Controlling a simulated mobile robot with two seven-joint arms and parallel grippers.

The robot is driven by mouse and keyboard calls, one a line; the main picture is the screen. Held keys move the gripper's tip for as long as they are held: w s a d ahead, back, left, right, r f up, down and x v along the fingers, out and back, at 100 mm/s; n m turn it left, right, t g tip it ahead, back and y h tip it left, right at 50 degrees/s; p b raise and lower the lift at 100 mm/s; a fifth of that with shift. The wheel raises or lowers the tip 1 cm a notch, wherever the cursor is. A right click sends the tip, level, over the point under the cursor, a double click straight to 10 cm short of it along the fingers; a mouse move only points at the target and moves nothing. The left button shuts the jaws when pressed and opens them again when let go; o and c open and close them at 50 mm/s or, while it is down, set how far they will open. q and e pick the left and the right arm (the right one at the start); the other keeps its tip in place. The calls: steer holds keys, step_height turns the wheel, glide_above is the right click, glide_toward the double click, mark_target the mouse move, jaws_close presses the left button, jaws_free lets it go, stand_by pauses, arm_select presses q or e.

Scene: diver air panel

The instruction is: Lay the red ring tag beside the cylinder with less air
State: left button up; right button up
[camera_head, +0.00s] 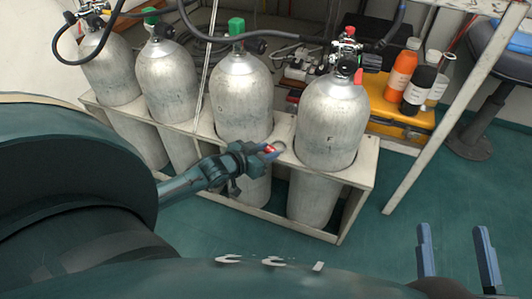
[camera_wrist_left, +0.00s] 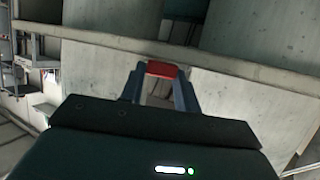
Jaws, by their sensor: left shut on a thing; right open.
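My left gripper (camera_head: 270,152) is shut on the red ring tag (camera_head: 270,149) and holds it at the front of the cylinder rack, between the two right-hand cylinders. The tag also shows red between the fingertips in the left wrist view (camera_wrist_left: 162,69). Several grey cylinders stand upright in the rack. The rightmost cylinder (camera_head: 331,120) has a valve with red parts on top. The cylinder to its left (camera_head: 241,95) has a green cap. I cannot read any air gauge. My right gripper (camera_head: 458,250) is open and empty at the lower right, over the floor.
The pale rack (camera_head: 360,172) has a raised front rail close to my left gripper. Black hoses run above the cylinders. A yellow case (camera_head: 385,110) with bottles (camera_head: 402,70) stands behind, right of the rack. A slanted pale post (camera_head: 440,105) stands right. Green floor (camera_head: 390,235) is clear in front.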

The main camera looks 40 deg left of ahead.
arm_select(q)
steer(key=shift+f, duration=0.1)
steer(key=o, duration=0.9)
steer(key=shift+o, duration=0.3)
arm_select(e)
steer(key=shift+f, duration=0.15)
steer(key=shift+s, duration=0.1)
arm_select(q)
steer(key=shift+s+r, duration=0.3)
steer(key=p+v, duration=0.5)
steer(key=v, duration=0.6)
arm_select(e)
steer(key=shift+s+d+n+g+h, duration=0.1)
steer(key=shift+d+n+g+h, duration=0.2)
steer(key=shift+d+n+h, duration=0.2)
